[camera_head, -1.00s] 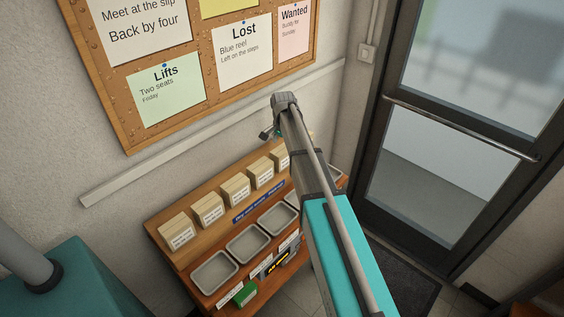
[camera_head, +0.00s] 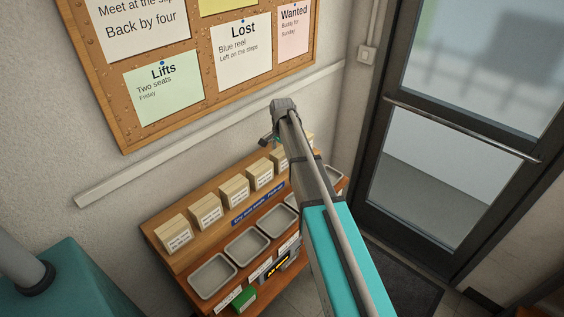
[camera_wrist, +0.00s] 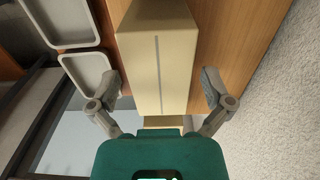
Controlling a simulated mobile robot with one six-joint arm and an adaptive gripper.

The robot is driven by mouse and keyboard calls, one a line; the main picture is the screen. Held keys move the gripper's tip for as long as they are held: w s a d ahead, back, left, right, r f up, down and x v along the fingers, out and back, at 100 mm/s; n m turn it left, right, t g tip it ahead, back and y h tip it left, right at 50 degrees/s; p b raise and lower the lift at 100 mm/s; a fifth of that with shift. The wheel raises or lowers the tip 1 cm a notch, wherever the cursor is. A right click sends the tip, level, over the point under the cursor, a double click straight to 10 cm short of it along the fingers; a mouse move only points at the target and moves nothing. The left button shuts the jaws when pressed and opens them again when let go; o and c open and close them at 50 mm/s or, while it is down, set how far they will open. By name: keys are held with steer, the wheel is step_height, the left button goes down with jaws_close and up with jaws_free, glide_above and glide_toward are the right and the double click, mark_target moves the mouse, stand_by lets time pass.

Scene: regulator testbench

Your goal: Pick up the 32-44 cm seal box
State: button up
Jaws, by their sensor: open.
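Several cream boxes with white labels stand in a row on the upper step of a wooden rack; one box (camera_head: 233,190) is near the middle. The label print is too small to read, so I cannot tell which is the 32-44 cm seal box. My gripper (camera_head: 268,139) is over the right part of the row, partly hidden by my arm. In the wrist view my gripper (camera_wrist: 161,84) is open, with one finger on each side of a cream box (camera_wrist: 178,55) with a grey stripe. Gaps show beside the box, and no grip is visible. Another box (camera_wrist: 164,121) shows beyond it.
Grey trays (camera_head: 212,275) line the lower step of the wooden rack (camera_head: 172,268). A green box (camera_head: 243,299) and a dark device (camera_head: 279,266) sit below. The wall with a rail (camera_head: 110,189) is close behind; a glass door (camera_head: 440,150) stands at the right.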

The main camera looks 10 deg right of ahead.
steer(key=shift+f+b, duration=1.4)
steer(key=shift+f, duration=0.3)
steer(key=c, duration=1)
